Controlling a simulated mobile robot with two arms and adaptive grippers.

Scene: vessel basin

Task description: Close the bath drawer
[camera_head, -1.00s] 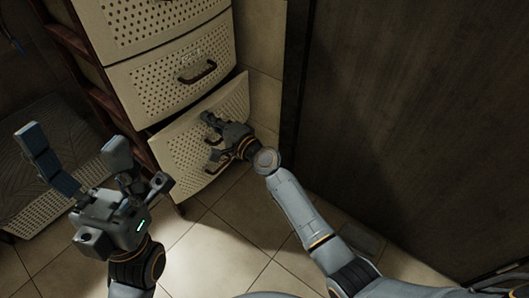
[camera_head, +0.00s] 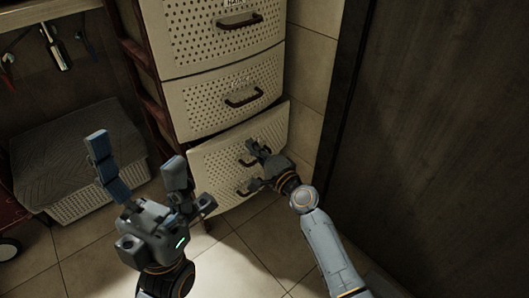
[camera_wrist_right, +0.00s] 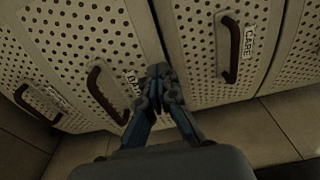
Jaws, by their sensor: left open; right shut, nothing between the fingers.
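My left gripper (camera_head: 138,163) is open and empty, left of the drawer.
The drawer above (camera_head: 200,108), labelled "CARE" in the wrist view (camera_wrist_right: 250,42), looks closed. A dark panel (camera_head: 440,130) stands to the right. A lidded basket (camera_head: 75,160) stands at the left. Tiled floor (camera_head: 240,265) is clear in front.

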